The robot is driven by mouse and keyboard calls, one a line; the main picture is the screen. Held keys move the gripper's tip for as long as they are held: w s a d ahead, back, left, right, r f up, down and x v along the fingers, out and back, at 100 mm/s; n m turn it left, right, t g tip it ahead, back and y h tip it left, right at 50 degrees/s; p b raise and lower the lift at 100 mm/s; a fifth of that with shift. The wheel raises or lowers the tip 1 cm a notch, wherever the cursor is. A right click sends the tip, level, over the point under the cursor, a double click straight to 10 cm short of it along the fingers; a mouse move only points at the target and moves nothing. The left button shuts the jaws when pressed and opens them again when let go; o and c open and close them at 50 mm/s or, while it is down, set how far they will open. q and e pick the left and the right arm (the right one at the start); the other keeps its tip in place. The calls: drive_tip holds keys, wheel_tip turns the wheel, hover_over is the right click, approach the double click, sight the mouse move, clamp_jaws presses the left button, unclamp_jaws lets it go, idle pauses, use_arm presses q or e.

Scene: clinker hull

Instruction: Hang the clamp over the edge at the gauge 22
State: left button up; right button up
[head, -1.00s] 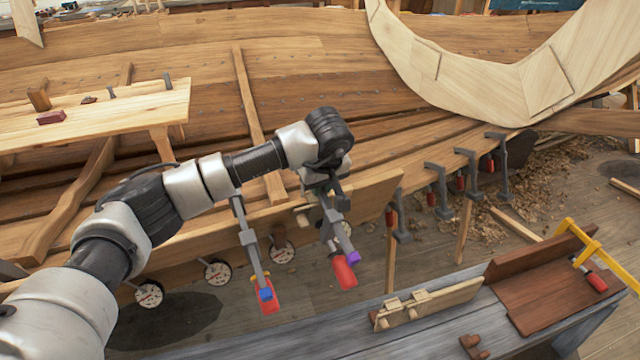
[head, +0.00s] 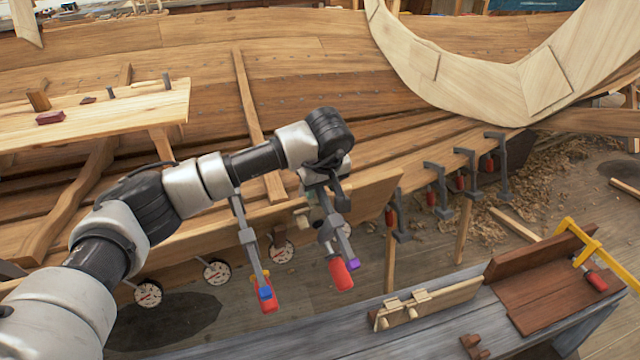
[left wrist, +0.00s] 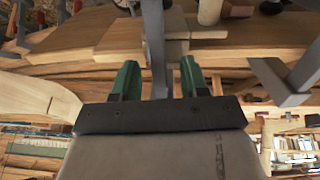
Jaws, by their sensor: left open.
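A grey bar clamp with a red handle and a purple mark (head: 342,270) hangs down beneath my left gripper (head: 320,190), at the near edge of the hull's top plank (head: 374,194). In the left wrist view its grey bar (left wrist: 154,45) stands between my two green fingers (left wrist: 157,80), which are open with gaps beside it. The clamp's upper jaw is partly hidden by my wrist, so its seating on the edge cannot be seen fully. Round white gauges (head: 216,272) line the hull below the edge; their numbers are too small to read. My right gripper is not in view.
A second clamp with a blue mark (head: 265,292) hangs just left of my gripper. Several grey clamps (head: 466,175) hang along the edge to the right. A grey bench (head: 430,343) with a wooden jig (head: 428,305) stands in front. A plank shelf (head: 120,108) is at left.

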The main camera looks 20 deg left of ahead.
use_arm(q)
drive_tip(key=shift+f, duration=0.15)
drive_tip(key=b+v, duration=0.2)
drive_tip(key=v, duration=0.9)
